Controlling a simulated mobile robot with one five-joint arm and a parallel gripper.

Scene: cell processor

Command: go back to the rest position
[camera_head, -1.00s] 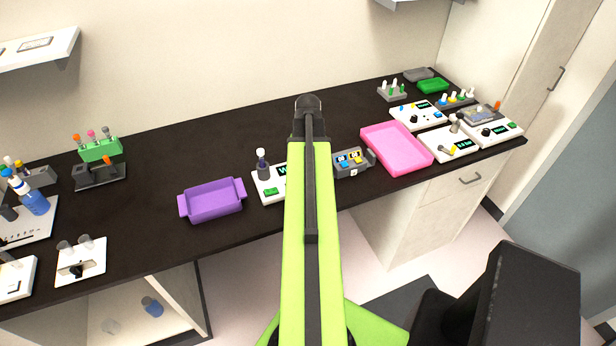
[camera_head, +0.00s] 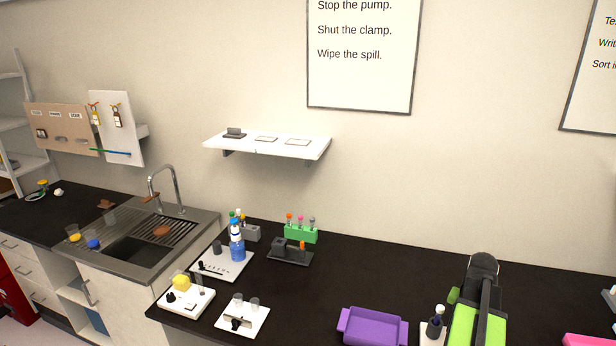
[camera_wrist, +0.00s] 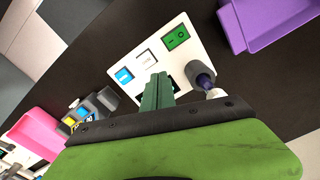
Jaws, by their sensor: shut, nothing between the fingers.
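My gripper (camera_wrist: 160,80) shows in the wrist view as two dark green fingers, closed together with nothing between them. It is in front of a white device (camera_wrist: 122,58) with a blue display, a white button and a green button. In the head view my green and black arm reaches up at the lower right, and my fingers cannot be made out there.
A purple tray (camera_head: 372,327) lies on the dark bench beside my arm; it also shows in the wrist view (camera_wrist: 275,20). A pink tray (camera_wrist: 35,132) and grey block (camera_wrist: 92,108) are left in the wrist view. A sink (camera_head: 150,245) and wall shelf (camera_head: 268,146) are left of my arm.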

